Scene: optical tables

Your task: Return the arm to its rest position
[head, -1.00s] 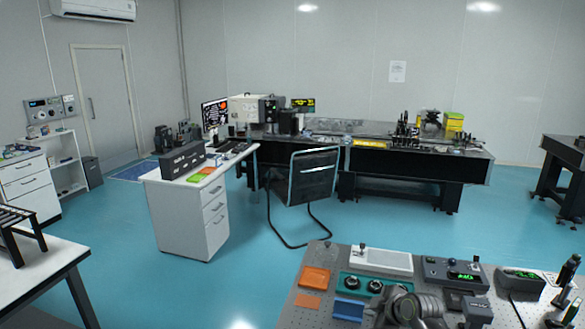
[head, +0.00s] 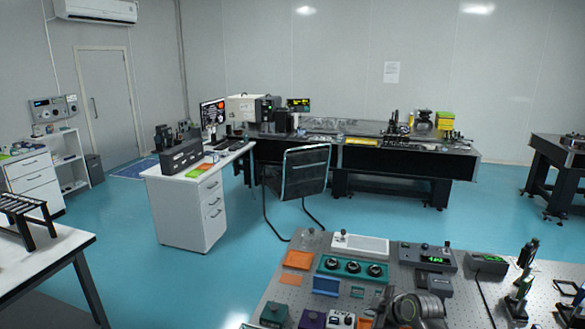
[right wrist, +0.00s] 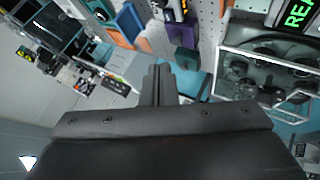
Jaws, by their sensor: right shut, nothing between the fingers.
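My right gripper (right wrist: 158,72) shows in the right wrist view as two dark fingers together at the middle, with nothing between them. Its dark housing fills the lower part of that view. In the head view, a grey rounded part of my right arm (head: 421,308) shows at the bottom edge, in front of the near optical table (head: 455,285); its fingertips are hard to make out there. My left gripper is not in view.
The near table bears an orange tray (head: 298,260), a teal unit with knobs (head: 352,268), a box with a green display (head: 428,257) and several small boxes at the front. Blue floor (head: 120,220) is open at left. A chair (head: 303,172) stands beyond.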

